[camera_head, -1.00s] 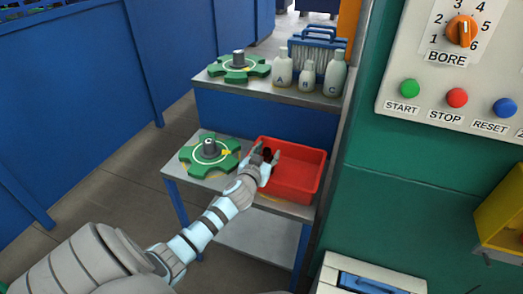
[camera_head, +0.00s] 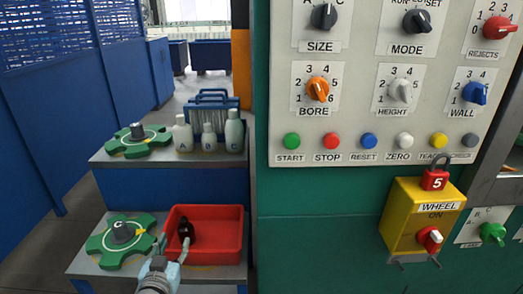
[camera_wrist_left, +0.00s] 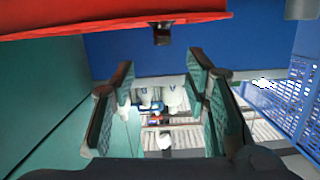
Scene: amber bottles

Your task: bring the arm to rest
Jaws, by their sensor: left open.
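My left gripper (camera_head: 173,246) is at the front edge of the red tray (camera_head: 231,238), its two fingers spread and nothing between them. A dark bottle (camera_head: 186,230) stands in the left part of the tray, just beyond the fingertips. In the left wrist view the fingers (camera_wrist_left: 160,105) are wide apart and empty. The tray's red edge (camera_wrist_left: 110,22) crosses the top of that view, with a small dark part (camera_wrist_left: 162,34) just under it that I cannot identify for certain. My right gripper is not in view.
A green handwheel marked C (camera_head: 118,236) lies left of the tray. The shelf above holds another green handwheel (camera_head: 138,141), pale bottles (camera_head: 208,137) and a blue rack (camera_head: 212,104). A green machine with a control panel (camera_head: 390,100) and yellow wheel box (camera_head: 421,215) stands right.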

